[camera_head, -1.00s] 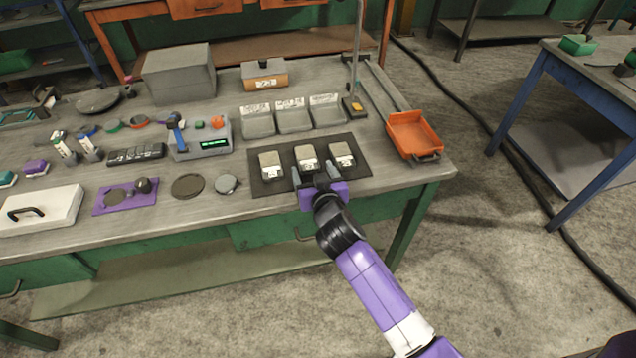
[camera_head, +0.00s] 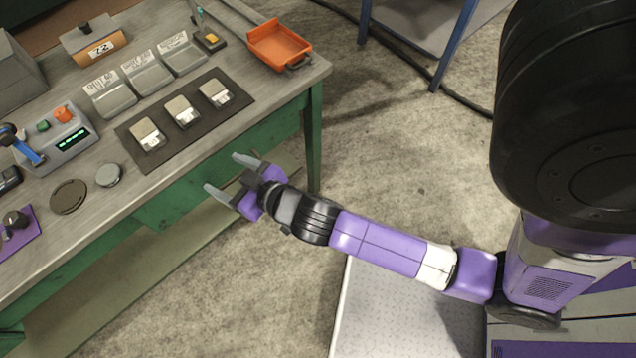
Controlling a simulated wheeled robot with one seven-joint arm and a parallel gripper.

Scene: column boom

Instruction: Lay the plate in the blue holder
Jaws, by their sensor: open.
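My gripper (camera_head: 229,174) is open and empty, with its fingers apart, in front of the bench edge and clear of the mat. Three small pale metal pieces with white labels, a left one (camera_head: 148,135), a middle one (camera_head: 181,111) and a right one (camera_head: 215,93), lie in a row on a dark mat (camera_head: 128,131). I cannot tell whether one of them is the plate. A dark round disc (camera_head: 69,197) and a grey round disc (camera_head: 108,175) lie left of the mat. A blue upright part (camera_head: 24,147) stands by a grey device at the left; no clear blue holder shows.
The grey device (camera_head: 68,139) has a green display. Several labelled grey trays (camera_head: 110,100) stand behind the mat, with an orange tray (camera_head: 278,45) at the bench's right corner. Open floor (camera_head: 400,150) lies right of the bench (camera_head: 150,205).

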